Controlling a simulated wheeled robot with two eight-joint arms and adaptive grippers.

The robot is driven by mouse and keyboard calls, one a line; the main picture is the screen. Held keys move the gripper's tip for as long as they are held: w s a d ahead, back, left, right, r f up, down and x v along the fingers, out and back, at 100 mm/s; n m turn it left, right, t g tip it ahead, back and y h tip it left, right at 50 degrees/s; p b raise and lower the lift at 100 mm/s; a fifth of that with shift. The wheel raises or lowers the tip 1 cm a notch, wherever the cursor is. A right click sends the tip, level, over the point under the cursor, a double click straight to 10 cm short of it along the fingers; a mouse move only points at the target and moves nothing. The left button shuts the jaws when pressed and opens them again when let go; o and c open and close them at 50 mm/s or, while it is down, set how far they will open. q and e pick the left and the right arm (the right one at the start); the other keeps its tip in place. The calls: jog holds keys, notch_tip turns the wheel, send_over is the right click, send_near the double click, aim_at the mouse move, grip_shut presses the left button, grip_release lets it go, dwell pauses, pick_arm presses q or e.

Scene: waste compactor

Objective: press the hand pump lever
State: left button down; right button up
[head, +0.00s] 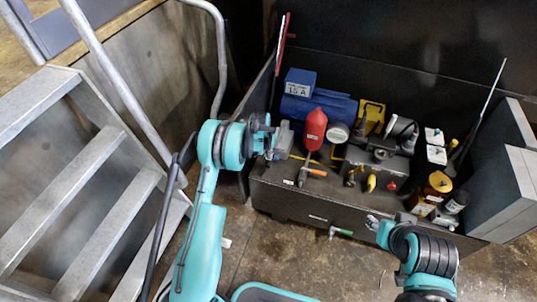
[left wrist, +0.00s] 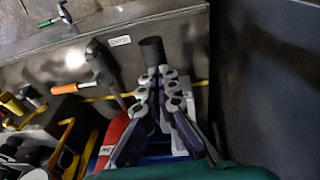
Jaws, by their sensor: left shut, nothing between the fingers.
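My left gripper (head: 270,137) is at the left end of the cluttered bench, beside a grey block-like part (head: 284,138). In the left wrist view its fingers (left wrist: 158,76) are shut and empty. A dark cylindrical end (left wrist: 152,50) shows just past the fingertips; it may be the grip of the hand pump lever, but I cannot tell for sure, nor whether the fingers touch it. The rest of that part is hidden behind the fingers. My right gripper (head: 373,222) is low in front of the bench, and its fingers are too small to read.
A red bottle (head: 315,128), a blue motor (head: 338,107) and an orange-handled hammer (head: 310,171) are close to the right of my left gripper. The hammer also shows in the left wrist view (left wrist: 68,88). Metal stairs (head: 90,190) fill the left. A green-handled tool (head: 341,232) is near the bench front.

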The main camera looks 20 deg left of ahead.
pick_arm(q)
jog(key=shift+s+f, duration=0.2)
jog(key=shift+f, duration=0.05)
jog(key=s+r+p, duration=0.2)
jog(key=r+p, duration=0.1)
jog(key=r, duration=0.3)
jog(key=s+a+r+p, duration=0.1)
jog(key=s+r+p, duration=0.1)
jog(key=r, duration=0.5)
jog(key=shift+s+a+r+p, duration=0.15)
jog(key=shift+s+a+p, duration=0.1)
jog(key=shift+p, duration=0.15)
pick_arm(e)
jog(key=r, duration=0.3)
jog(key=a+r, duration=0.1)
jog(key=r, duration=0.1)
jog(key=shift+r, duration=0.2)
pick_arm(q)
jog(key=shift+w, duration=0.1)
pick_arm(e)
jog(key=shift+w, duration=0.1)
